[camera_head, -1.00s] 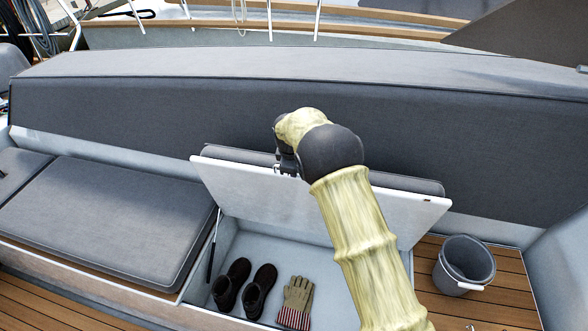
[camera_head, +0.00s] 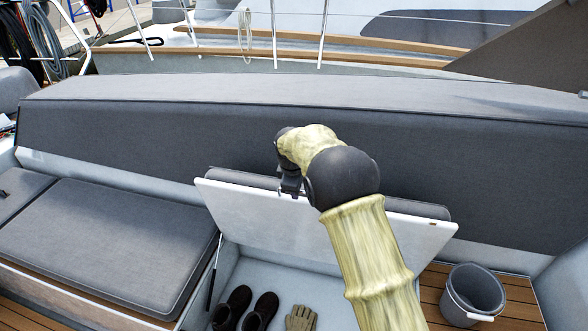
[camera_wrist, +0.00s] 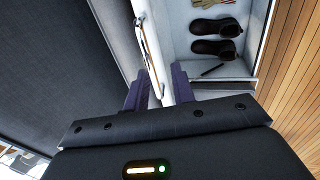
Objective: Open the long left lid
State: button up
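The long left lid (camera_head: 330,223) is a white panel with a grey cushion on its far side. It stands raised and tilted above an open locker, with a thin dark strut (camera_head: 213,275) at its left end. My gripper (camera_head: 289,193) is at the lid's upper edge, left of its middle, partly hidden by my wrist. In the wrist view, the two dark fingers of my gripper (camera_wrist: 158,90) lie on either side of the lid's white edge (camera_wrist: 158,50). Whether both fingers press on it is not clear.
In the locker lie dark boots (camera_head: 248,308) and a glove (camera_head: 300,318). A grey bucket (camera_head: 473,292) stands on the wooden deck at right. A closed cushioned seat (camera_head: 110,240) is at left. The long grey backrest (camera_head: 120,130) rises close behind the lid.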

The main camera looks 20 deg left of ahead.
jog(key=b+v, duration=0.2)
jog(key=v, duration=1)
jog(key=shift+r, duration=0.3)
jog(key=shift+d, duration=0.15)
jog(key=s+d+f+m, duration=0.25)
jog(key=d+m, duration=0.25)
jog(key=d, duration=0.5)
jog(key=s+d+f+m, duration=0.2)
jog(key=s+d+m, duration=0.2)
jog(key=d, duration=0.6)
jog(key=s+d+f+m, duration=0.2)
jog(key=s+d+m, duration=0.2)
jog(key=s, duration=0.5)
jog(key=s+d+f+m, duration=0.3)
jog(key=s+d+m, duration=0.2)
jog(key=s+d, duration=0.3)
jog(key=shift+s+d+f+g, duration=0.2)
jog(key=shift+s+d+g, duration=0.15)
jog(key=shift+s, duration=0.3)
